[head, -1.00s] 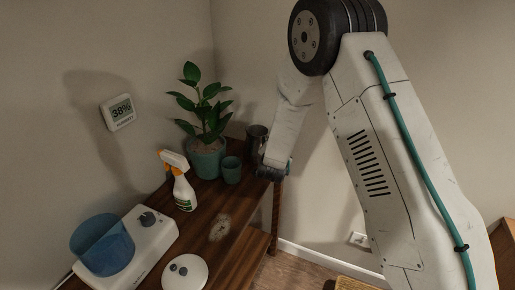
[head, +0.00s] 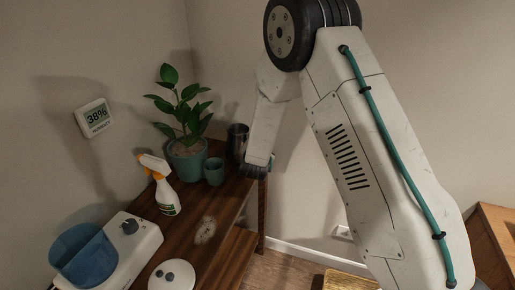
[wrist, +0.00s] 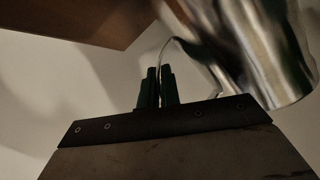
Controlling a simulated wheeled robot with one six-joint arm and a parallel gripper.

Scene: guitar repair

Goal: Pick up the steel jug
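The steel jug (head: 237,142) stands upright at the back corner of the wooden table, behind the small teal cup. In the wrist view the shiny jug body (wrist: 262,45) fills the upper right, with its thin curved handle at its left. My gripper (wrist: 158,72) has its two dark fingers close together, with the handle strip running down between them. They look shut on the handle, though contact is hard to see. In the head view my gripper (head: 256,170) is at the table's right edge, beside the jug and partly hidden by my arm.
The teal cup (head: 214,172) and potted plant (head: 187,158) stand just left of the jug. A spray bottle (head: 164,192), a blue container (head: 83,255) on a white device and a round white object (head: 172,276) are nearer. Open space lies right of the table (head: 226,208).

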